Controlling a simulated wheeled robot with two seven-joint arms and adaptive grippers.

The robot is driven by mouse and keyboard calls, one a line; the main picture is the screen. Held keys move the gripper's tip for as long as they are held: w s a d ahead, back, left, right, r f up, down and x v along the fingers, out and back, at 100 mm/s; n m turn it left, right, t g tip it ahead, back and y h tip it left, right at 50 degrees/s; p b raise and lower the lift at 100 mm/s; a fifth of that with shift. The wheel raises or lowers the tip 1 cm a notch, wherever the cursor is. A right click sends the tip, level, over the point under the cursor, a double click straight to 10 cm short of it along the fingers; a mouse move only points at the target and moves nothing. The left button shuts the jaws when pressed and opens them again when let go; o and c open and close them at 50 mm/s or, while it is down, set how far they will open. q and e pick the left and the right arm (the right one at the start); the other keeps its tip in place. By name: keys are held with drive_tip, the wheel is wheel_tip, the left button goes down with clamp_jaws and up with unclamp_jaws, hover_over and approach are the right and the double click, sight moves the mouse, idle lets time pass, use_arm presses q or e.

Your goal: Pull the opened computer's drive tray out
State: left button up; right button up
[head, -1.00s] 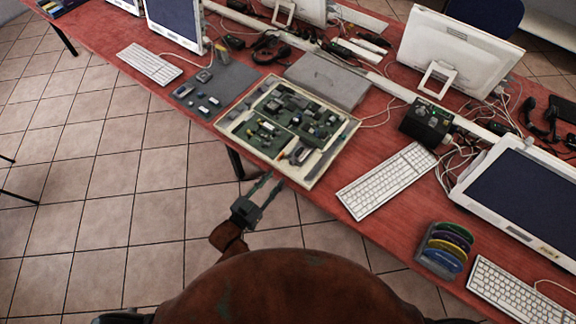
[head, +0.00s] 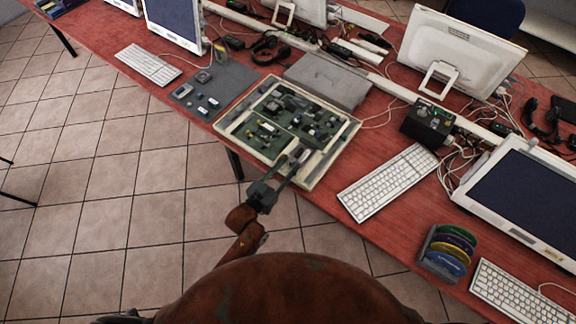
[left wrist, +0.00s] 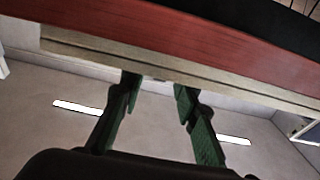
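The opened computer (head: 340,160) is a flat, cream-edged case on the red table, filled with green boards and grey parts. A small grey and pale part (head: 303,155) near its front edge may be the drive tray; the gripper partly covers it. My left gripper (head: 290,168) reaches up from below left, its fingers at the case's front edge. In the left wrist view its two green fingers (left wrist: 158,84) stand apart beside the case's pale edge (left wrist: 230,88). I see nothing clearly held between them, and contact cannot be told. My right gripper is out of view.
A grey panel (head: 327,80) lies behind the case, and a dark mat (head: 222,85) with small parts lies left of it. A white keyboard (head: 388,182) and a rack of coloured discs (head: 447,250) are to the right. Open tiled floor (head: 100,210) lies before the table.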

use_arm(q)
clamp_jaws()
idle(0.5)
drive_tip(key=p+v, duration=0.2)
drive_tip(key=v, duration=0.1)
drive_tip(key=shift+s+a+r, duration=0.1)
drive_tip(key=shift+s+r, duration=0.05)
drive_tip(key=shift+f, duration=0.25)
drive_tip(key=shift+c, duration=1.1)
unclamp_jaws()
drive_tip(key=shift+o, duration=1.2)
drive_tip(key=shift+s, duration=0.1)
